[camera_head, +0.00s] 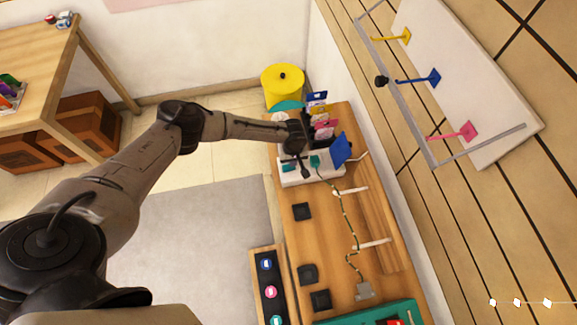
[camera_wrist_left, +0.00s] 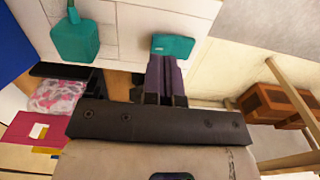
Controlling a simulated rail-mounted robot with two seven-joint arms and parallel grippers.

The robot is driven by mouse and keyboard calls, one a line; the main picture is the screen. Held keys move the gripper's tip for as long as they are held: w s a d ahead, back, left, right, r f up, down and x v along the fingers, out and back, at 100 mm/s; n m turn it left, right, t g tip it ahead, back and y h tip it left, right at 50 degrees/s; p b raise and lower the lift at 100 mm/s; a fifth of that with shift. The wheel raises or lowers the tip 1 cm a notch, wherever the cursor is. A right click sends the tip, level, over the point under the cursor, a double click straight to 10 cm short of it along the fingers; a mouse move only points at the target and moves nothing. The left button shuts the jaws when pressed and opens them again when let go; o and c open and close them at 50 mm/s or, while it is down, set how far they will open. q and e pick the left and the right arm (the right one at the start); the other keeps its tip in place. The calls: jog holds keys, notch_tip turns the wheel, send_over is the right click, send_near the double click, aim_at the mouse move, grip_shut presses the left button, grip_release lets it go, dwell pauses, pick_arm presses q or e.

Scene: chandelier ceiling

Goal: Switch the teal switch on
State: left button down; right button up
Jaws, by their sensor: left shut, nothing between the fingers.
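A white box (camera_head: 325,174) lies on the wooden bench and carries two teal parts. One teal part (camera_head: 288,168) is a flat block near the left end; it also shows in the left wrist view (camera_wrist_left: 173,44). The other teal part (camera_head: 315,160) is larger with a narrow stem, also in the left wrist view (camera_wrist_left: 75,40). I cannot tell for sure which is the switch or its position. My left gripper (camera_head: 304,172) is shut and empty over the box, between both parts. In the left wrist view its fingertips (camera_wrist_left: 165,62) appear just below the flat block; contact is unclear. My right gripper is not in view.
A blue panel (camera_head: 341,149) stands behind the box. A dark square (camera_head: 302,211), a green-and-black cord (camera_head: 345,215) and white pegs lie farther along the bench. A yellow bin (camera_head: 283,86) stands beyond it. A wall rack (camera_head: 480,90) with coloured hooks is at right.

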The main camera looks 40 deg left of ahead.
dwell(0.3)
pick_arm(q)
jog(key=shift+f, duration=0.35)
dwell(0.5)
jog(key=shift+f+b, duration=0.45)
jog(key=shift+f, duration=0.1)
jog(key=shift+f, duration=0.4)
dwell(0.4)
notch_tip(320, 180, up, 7)
jog(key=p, duration=0.7)
jog(key=shift+p, duration=0.4)
dwell(0.3)
